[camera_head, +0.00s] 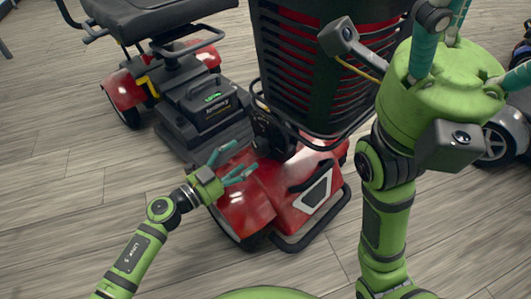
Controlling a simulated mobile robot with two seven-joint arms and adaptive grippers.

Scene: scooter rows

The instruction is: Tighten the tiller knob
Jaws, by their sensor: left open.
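The red scooter (243,203) stands in the middle of the view, with its front toward me. Its dark tiller stem (272,130) rises behind the red front cover and is partly hidden by the basket. I cannot clearly pick out the tiller knob. My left gripper (238,159) is open, its teal fingers apart and nothing between them. It appears over the left side of the front cover, close to the lower tiller. My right gripper (470,45) is raised close to the camera at the upper right. Its teal fingers are partly cut off by the picture edge.
A black basket (293,62) with red behind its slats hangs over the scooter's front. The black seat (150,14) and battery box (205,108) are behind. Another vehicle's wheel (495,143) shows at the right. The wooden floor (60,190) at left is clear.

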